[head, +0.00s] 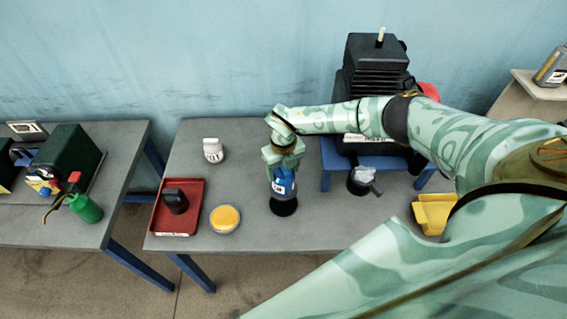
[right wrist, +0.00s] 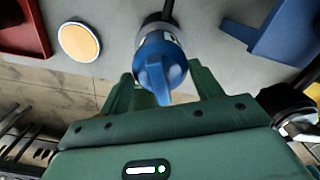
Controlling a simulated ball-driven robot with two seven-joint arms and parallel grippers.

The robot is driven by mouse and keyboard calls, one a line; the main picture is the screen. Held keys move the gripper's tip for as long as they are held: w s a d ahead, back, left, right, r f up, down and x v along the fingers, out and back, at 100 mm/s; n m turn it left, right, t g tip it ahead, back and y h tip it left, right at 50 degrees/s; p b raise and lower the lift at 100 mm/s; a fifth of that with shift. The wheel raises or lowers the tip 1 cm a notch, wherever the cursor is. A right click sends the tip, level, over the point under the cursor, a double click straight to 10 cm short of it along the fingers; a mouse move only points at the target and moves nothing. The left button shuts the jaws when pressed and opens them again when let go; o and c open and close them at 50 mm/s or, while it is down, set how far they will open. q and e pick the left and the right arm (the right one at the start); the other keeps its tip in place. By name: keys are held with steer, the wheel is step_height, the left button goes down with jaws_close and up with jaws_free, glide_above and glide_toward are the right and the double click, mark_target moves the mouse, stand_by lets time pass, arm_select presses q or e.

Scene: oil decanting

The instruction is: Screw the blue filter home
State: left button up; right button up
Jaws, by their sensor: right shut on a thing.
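The blue filter (head: 284,182) stands upright in a black round base (head: 283,207) on the grey table (head: 320,232). It has a pale label on its side. In the right wrist view the filter (right wrist: 172,52) shows its ridged blue top between the two green fingers. My right gripper (head: 284,164) reaches down from above and is shut on the filter's top. Its fingers also show in the right wrist view (right wrist: 162,82). The seat under the filter is mostly hidden, so I cannot tell how deep it sits. My left gripper is not in view.
A red tray (head: 189,219) holding a black container, a yellow-filled dish (head: 225,218) and a white jar (head: 213,150) are to the left. A black finned machine (head: 372,80) on a blue stand (head: 327,152) is behind right. A yellow block (head: 433,212) lies right.

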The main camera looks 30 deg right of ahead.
steer(key=shift+m, duration=0.5)
steer(key=o, duration=0.9)
steer(key=shift+o, duration=0.2)
step_height(320, 180, up, 6)
steer(key=p, duration=0.6)
steer(key=shift+r, duration=0.1)
